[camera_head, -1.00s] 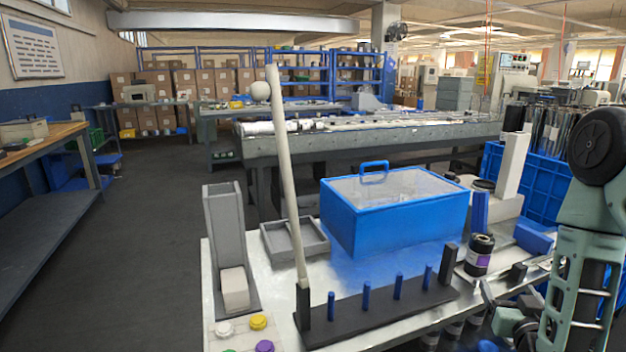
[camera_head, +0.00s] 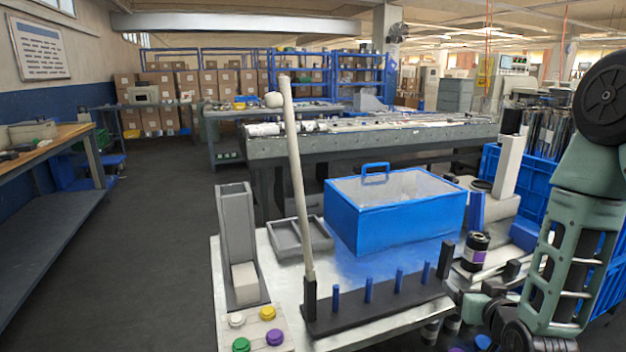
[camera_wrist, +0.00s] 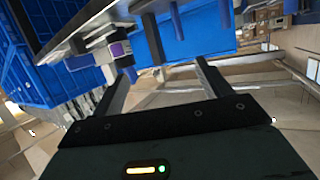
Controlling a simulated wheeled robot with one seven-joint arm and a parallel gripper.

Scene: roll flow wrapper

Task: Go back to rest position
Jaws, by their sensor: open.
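My gripper (camera_wrist: 162,80) shows in the wrist view with its two dark fingers spread apart and nothing between them. The wrist view is turned over, with the ceiling at the bottom. In the head view my arm is folded at the right edge, and the gripper's fingers cannot be made out there. The arm is beside the right end of the metal worktable (camera_head: 375,250).
The table holds a blue lidded box (camera_head: 395,220), a black rack (camera_head: 380,312) with blue pegs, a leaning pale pole (camera_head: 297,185), a grey holder (camera_head: 236,230) and a small dark roll (camera_head: 475,250). A blue crate (camera_head: 535,190) stands behind the arm. The floor (camera_head: 160,220) at left is clear.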

